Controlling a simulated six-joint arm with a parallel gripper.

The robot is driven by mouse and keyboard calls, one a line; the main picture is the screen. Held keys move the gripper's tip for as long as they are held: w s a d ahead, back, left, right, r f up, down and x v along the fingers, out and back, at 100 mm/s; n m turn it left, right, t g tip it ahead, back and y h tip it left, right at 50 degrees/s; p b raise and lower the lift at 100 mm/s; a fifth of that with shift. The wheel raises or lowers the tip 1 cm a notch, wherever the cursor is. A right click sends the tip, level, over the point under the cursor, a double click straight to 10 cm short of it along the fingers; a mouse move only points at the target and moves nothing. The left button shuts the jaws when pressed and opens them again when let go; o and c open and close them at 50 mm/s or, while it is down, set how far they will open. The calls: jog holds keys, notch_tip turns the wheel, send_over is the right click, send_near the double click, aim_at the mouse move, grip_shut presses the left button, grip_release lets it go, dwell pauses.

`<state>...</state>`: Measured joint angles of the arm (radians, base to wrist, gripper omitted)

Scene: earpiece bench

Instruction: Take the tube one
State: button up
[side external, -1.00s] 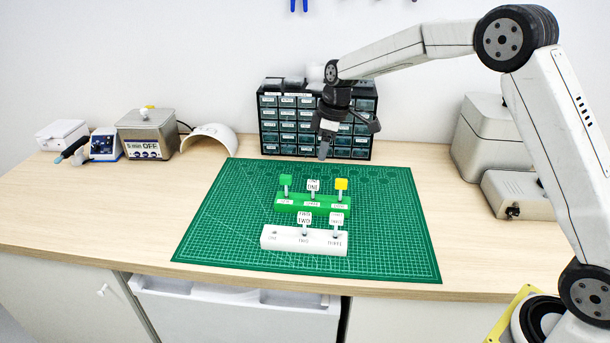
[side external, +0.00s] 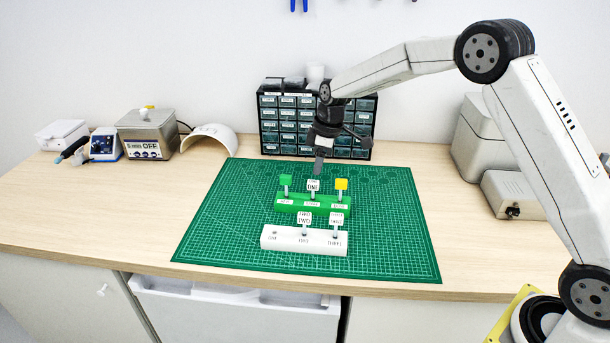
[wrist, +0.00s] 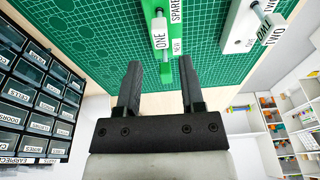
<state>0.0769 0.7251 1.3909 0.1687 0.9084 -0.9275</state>
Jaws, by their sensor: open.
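The tube one, with a white tag reading ONE (side external: 313,186), stands upright in the middle of the green rack (side external: 286,207). A green-topped tube (side external: 286,181) is to its left and a yellow-topped tube (side external: 341,184) to its right. My gripper (side external: 318,170) points down just above and behind the ONE tag, apart from the rack as far as I can tell. In the wrist view my gripper (wrist: 161,68) is open, and the ONE tag (wrist: 159,32) shows ahead of the fingers. Nothing is clearly held between them.
A white rack (side external: 290,247) stands in front, with tubes tagged TWO (side external: 304,219) and THREE (side external: 336,220); its ONE position is empty. A drawer cabinet (side external: 275,130) is close behind my gripper. The green mat (side external: 395,235) is clear to the right.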

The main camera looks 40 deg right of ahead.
aim_at(314, 181)
jog(key=shift+w+a+f, duration=0.1)
jog(key=shift+f, duration=0.8)
jog(key=shift+w+a+f, duration=0.15)
jog(key=shift+f, duration=0.75)
jog(key=shift+w+a+f, duration=0.1)
jog(key=shift+f, duration=0.8)
grip_shut()
jog(key=shift+r, duration=1.6)
jog(key=shift+r, duration=2.4)
